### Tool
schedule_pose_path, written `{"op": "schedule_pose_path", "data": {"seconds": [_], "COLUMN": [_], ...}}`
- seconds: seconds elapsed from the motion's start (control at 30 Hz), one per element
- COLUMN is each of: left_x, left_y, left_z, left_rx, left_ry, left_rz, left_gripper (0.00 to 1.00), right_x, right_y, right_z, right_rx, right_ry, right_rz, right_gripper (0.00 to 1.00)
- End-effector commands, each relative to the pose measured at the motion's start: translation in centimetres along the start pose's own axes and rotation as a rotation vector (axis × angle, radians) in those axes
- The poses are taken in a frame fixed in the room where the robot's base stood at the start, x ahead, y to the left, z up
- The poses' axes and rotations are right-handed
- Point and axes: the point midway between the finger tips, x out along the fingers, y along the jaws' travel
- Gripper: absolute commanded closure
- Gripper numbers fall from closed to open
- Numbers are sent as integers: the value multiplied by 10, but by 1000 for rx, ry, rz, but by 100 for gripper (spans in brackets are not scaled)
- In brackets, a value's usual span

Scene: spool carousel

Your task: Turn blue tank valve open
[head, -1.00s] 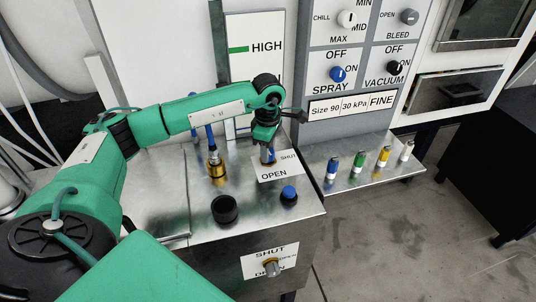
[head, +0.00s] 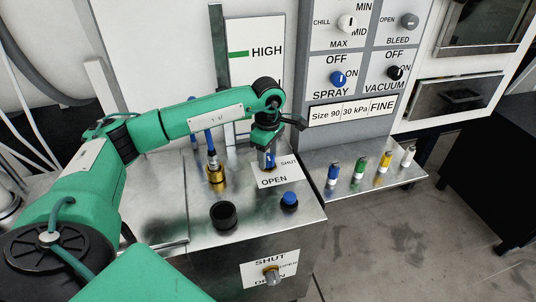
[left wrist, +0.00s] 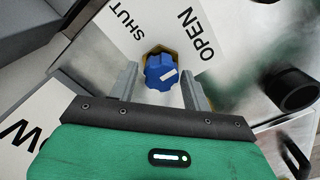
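The blue tank valve knob (left wrist: 159,72) sits on a brass hex base beside a white plate marked SHUT and OPEN (left wrist: 195,35). A white mark on the knob slants up to the right in the left wrist view. My left gripper (left wrist: 161,88) is open, one finger on each side of the knob, with a narrow gap showing at both sides. In the head view my left gripper (head: 268,157) points down over the knob and mostly hides it; the plate (head: 273,181) lies just below. My right gripper is not in view.
A brass fitting with a blue hose (head: 214,172) stands left of the gripper. A black cup (head: 223,215) and a blue button (head: 289,200) are in front. Several coloured vials, including a green one (head: 359,167), stand on the shelf at right. A second valve (head: 271,276) is on the front face.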

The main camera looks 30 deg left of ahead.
Motion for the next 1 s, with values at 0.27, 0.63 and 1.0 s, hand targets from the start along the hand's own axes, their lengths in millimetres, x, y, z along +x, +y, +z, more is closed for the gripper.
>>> {"op": "schedule_pose_path", "data": {"seconds": [0.27,0.63,1.0], "left_x": [1,-43,-119], "left_y": [-1,1,1], "left_z": [0,0,0], "left_rx": [0,0,-1], "left_ry": [0,-1,-1], "left_rz": [-2,3,1], "left_gripper": [41,41,41], "right_x": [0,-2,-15], "right_y": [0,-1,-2], "right_z": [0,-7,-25], "right_rx": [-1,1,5], "right_ry": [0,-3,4], "right_rz": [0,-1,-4], "right_gripper": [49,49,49]}}
